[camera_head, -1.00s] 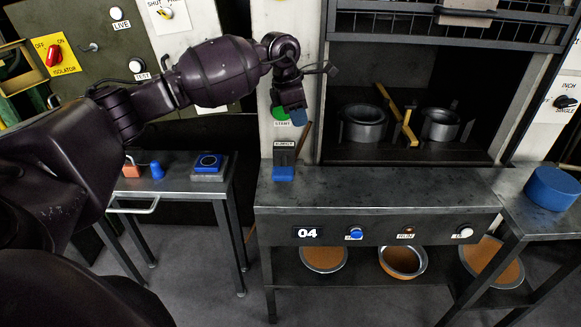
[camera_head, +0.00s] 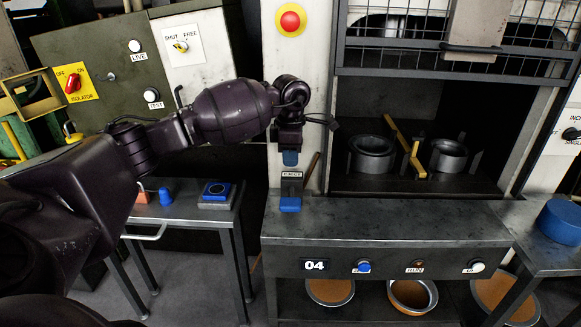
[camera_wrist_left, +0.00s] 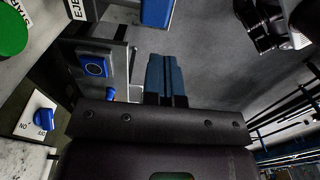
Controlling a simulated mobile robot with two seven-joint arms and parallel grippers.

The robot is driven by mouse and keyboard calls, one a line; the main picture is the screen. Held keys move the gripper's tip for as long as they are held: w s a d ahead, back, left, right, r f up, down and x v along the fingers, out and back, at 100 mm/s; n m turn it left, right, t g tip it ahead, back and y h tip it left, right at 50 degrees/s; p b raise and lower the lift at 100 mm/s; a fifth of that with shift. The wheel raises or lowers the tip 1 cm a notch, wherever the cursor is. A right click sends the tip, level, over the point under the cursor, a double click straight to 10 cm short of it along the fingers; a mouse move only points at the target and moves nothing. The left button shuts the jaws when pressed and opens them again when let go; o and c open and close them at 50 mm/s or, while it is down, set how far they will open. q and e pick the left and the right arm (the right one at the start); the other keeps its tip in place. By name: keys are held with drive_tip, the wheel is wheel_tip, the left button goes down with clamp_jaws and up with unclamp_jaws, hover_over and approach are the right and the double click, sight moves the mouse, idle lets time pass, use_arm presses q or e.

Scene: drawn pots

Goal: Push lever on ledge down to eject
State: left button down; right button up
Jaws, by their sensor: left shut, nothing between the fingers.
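The lever is a blue block (camera_head: 290,204) low on the front of a small grey housing (camera_head: 291,186) labelled EJECT, at the back left of the grey ledge (camera_head: 380,228). In the left wrist view the blue lever (camera_wrist_left: 157,12) is at the top edge, partly cut off. My left gripper (camera_head: 290,158) has blue fingers pointing down, just above the housing and higher than the lever. Its fingers (camera_wrist_left: 160,75) are together and empty in the wrist view. I cannot tell whether they touch the housing. My right gripper is not in view.
A brown stick (camera_head: 311,168) leans just right of the housing. A green START button (camera_wrist_left: 12,30) shows in the wrist view. The press opening with metal pots (camera_head: 371,153) and a yellow bar (camera_head: 405,147) is behind the ledge. The ledge top is otherwise clear.

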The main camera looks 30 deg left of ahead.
sight(290, 203)
use_arm(q)
wheel_tip(290, 203, down, 12)
drive_tip(key=shift+f+p, duration=0.15)
drive_tip(key=shift+p, duration=0.3)
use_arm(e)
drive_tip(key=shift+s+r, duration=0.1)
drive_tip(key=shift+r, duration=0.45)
